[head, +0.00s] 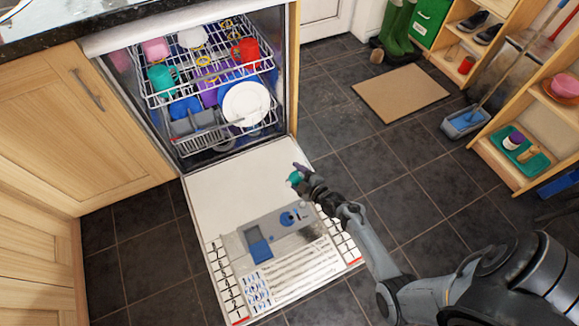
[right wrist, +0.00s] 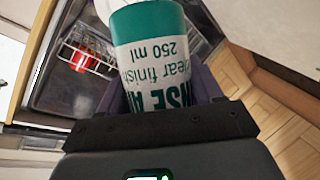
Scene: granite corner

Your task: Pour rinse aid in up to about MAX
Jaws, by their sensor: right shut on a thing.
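The rinse aid bottle (right wrist: 152,55) is white and teal, with "clear finish 250 ml" on its label. It fills the middle of the right wrist view, and its white top end runs out of the upper edge. In the head view only a small teal part (head: 294,178) shows. My right gripper (head: 301,173) is shut on the bottle above the open dishwasher door (head: 222,182), near its right edge. The grey dispenser panel (head: 283,238) in the door has a round blue part (head: 288,218) and a blue square compartment (head: 257,246). The MAX mark is too small to make out. My left gripper is out of view.
The dishwasher's upper rack (head: 205,88) holds cups, and a white plate (head: 246,103) stands below. Wooden cabinets (head: 85,130) are at left. A mat (head: 400,94), green boots (head: 398,28), a dustpan (head: 465,122) and shelves (head: 510,165) are at right.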

